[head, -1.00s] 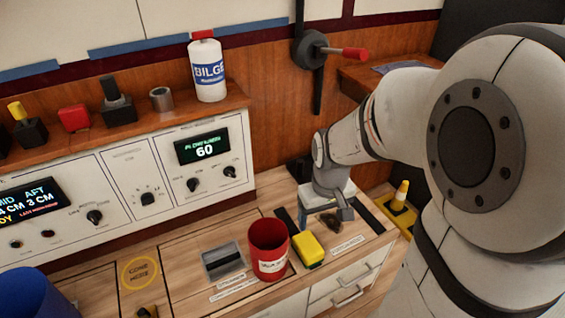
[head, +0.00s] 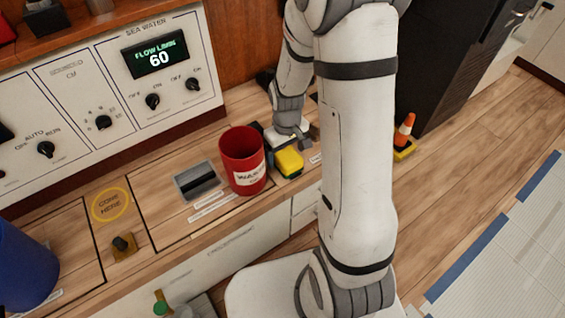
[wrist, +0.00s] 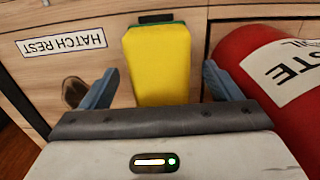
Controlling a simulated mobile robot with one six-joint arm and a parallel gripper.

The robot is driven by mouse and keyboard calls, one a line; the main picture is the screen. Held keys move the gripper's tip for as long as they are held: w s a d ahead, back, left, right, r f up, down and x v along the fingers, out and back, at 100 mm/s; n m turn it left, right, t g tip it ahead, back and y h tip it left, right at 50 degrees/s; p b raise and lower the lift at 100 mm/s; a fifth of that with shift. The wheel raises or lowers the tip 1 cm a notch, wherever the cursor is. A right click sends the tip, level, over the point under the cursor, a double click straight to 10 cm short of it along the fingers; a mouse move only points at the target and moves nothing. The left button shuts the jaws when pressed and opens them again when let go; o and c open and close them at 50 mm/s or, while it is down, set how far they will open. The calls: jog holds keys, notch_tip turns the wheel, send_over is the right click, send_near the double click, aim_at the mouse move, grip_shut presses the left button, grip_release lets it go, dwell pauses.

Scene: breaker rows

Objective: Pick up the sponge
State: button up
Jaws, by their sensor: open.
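The sponge (head: 289,162) is a yellow block with a dark green layer, lying on the wooden counter just right of the red waste bin. In the wrist view the sponge (wrist: 158,62) lies ahead of and between the two blue-grey fingers. My gripper (wrist: 160,85) is open, with a gap between each finger and the sponge. In the head view my gripper (head: 293,139) is just behind the sponge, its fingers partly hidden. I cannot tell how far above the counter they are.
The red waste bin (head: 242,165) stands close beside the sponge; in the wrist view the bin (wrist: 262,75) is near the right finger. A grey metal plate (head: 196,181) lies left of the bin. A "HATCH REST" label (wrist: 62,43) is on the counter. A blue bin (head: 22,262) stands far left.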

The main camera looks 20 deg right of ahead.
aim_at(286, 154)
notch_tip(286, 154, down, 2)
jog(key=shift+f+b, duration=0.25)
jog(key=shift+b, duration=0.05)
jog(key=shift+c, duration=0.5)
jog(key=c, duration=1)
jog(key=shift+o, duration=0.2)
jog(key=shift+r, duration=0.1)
notch_tip(286, 154, up, 10)
jog(key=p, duration=0.4)
jog(key=shift+p, duration=0.3)
